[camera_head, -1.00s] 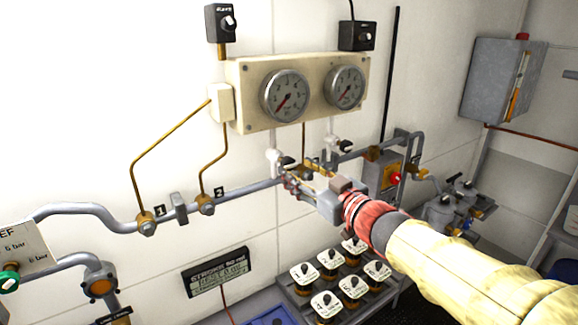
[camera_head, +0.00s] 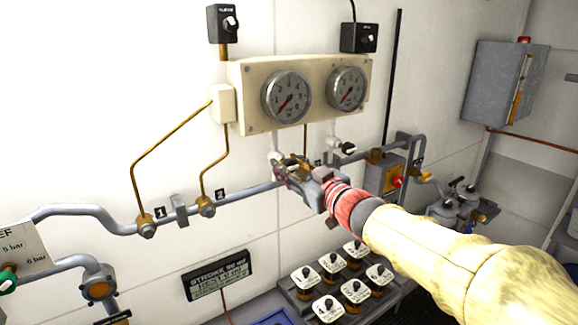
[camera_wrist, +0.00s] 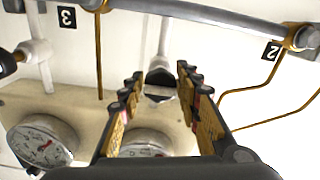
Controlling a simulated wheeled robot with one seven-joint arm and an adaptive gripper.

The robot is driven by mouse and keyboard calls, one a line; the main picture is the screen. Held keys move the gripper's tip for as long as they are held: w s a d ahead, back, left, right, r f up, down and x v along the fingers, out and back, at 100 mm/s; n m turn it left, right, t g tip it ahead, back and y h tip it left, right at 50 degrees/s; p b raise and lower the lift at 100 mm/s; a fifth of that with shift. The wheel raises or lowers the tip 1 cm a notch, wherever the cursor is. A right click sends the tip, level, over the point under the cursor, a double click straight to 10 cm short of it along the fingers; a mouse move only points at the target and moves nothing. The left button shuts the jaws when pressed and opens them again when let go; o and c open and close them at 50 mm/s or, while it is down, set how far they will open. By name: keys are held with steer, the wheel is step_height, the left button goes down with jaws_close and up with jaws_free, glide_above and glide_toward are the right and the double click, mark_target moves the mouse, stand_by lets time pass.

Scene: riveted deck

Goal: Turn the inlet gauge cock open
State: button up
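The cock under the left gauge (camera_head: 287,97) has a white body (camera_head: 276,156) in the head view; my gripper hides its handle there. In the wrist view, which is upside down, its black handle (camera_wrist: 160,84) lies between my gripper's fingertips (camera_wrist: 160,78). The two fingers stand apart with a gap on each side of the handle, so my gripper is open around or just before it. In the head view my gripper (camera_head: 287,170) is at the pipe under the left gauge. Contact with the handle cannot be told.
A second cock with a black handle (camera_head: 347,149) sits under the right gauge (camera_head: 346,88). The grey pipe (camera_head: 250,190) runs behind my gripper, with brass fittings (camera_head: 205,207) to the left. Several white-topped knobs (camera_head: 329,309) stand below.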

steer(key=c, duration=0.7)
steer(key=shift+c, duration=0.2)
steer(key=shift+n, duration=0.3)
steer(key=n+b, duration=0.2)
steer(key=n, duration=0.1)
steer(key=shift+f+n, duration=0.1)
steer(key=shift+n, duration=0.2)
steer(key=n+b, duration=0.2)
steer(key=n, duration=0.1)
steer(key=shift+n, duration=0.3)
steer(key=n+b, duration=0.3)
steer(key=n, duration=0.2)
steer(key=shift+f, duration=0.15)
steer(key=n+b, duration=0.2)
steer(key=n, duration=0.3)
steer(key=shift+b, duration=0.35)
